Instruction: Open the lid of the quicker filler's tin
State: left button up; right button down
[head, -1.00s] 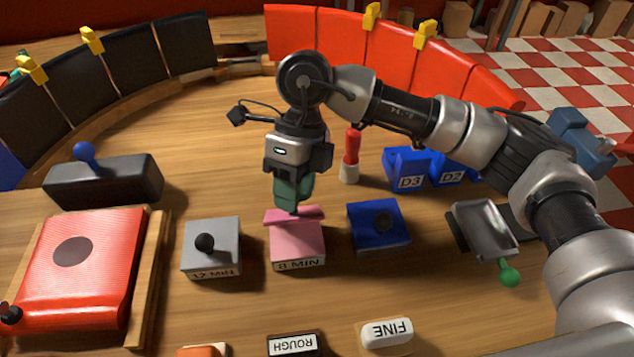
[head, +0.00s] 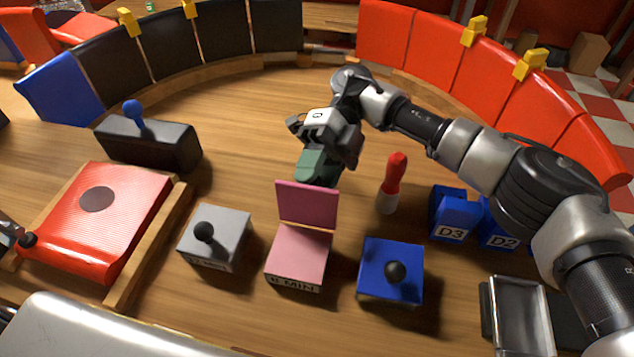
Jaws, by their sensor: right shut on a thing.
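The pink tin (head: 298,258) has a label on its front, partly cut by the view angle, that reads 8 MIN. Its pink lid (head: 307,205) stands up steeply at the tin's back edge, so the tin is open. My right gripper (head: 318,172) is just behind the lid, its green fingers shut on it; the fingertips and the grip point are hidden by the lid. The grey tin (head: 222,246) to the left has a black knob and its lid is down. The blue tin (head: 390,280) to the right also has a black knob and is shut.
A red and white bottle-like object (head: 391,185) stands right of my right gripper. Blue bins marked D3 (head: 450,232) and D2 are farther right. A red ridged pad (head: 110,235) in a wooden frame and a black block with a blue knob (head: 148,146) are left. A metal tray (head: 517,315) lies front right.

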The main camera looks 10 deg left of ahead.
jog(key=shift+w+f+g, duration=0.2)
jog(key=shift+g, duration=0.3)
jog(key=shift+w+f, duration=0.15)
jog(key=shift+w, duration=0.05)
pick_arm(q)
jog(key=w, duration=0.3)
jog(key=shift+d+r, duration=0.1)
jog(key=shift+r, duration=0.05)
jog(key=shift+s, duration=0.45)
pick_arm(e)
jog(key=c, duration=0.8)
grip_release()
